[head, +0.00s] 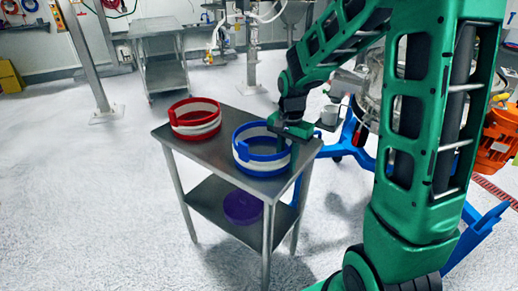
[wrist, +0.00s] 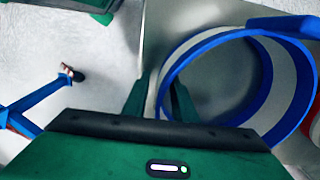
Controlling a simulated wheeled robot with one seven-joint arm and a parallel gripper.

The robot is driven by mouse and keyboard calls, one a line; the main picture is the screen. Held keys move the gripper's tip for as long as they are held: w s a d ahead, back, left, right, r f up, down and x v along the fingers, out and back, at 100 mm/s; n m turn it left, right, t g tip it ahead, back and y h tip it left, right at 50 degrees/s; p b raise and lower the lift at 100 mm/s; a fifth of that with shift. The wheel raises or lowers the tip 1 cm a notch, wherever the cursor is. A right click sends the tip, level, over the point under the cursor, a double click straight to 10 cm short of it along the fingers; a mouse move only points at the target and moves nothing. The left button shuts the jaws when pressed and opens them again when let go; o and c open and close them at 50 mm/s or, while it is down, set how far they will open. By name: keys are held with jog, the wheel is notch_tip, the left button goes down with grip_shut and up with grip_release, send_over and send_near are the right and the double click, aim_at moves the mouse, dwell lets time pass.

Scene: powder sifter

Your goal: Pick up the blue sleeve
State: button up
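The blue sleeve (head: 262,150) is a round, open ring with a white band between blue edges, standing on the small metal table (head: 215,150). My gripper (head: 286,140) is at the sleeve's right side in the head view, pointing down. In the wrist view the sleeve (wrist: 265,95) fills the right half. There my gripper's fingers (wrist: 160,98) are apart, one outside the sleeve and one inside its ring, with the near wall between them. The gripper looks open, with a gap around the wall. The fingertips' lowest part is hard to see.
A red sleeve (head: 195,118) with a white band stands left of the blue one on the same table. A purple round object (head: 242,207) lies on the lower shelf. A blue-legged machine frame (head: 345,140) stands right of the table. Floor at the left is clear.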

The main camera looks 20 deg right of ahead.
grip_shut()
jog(key=shift+r, duration=0.15)
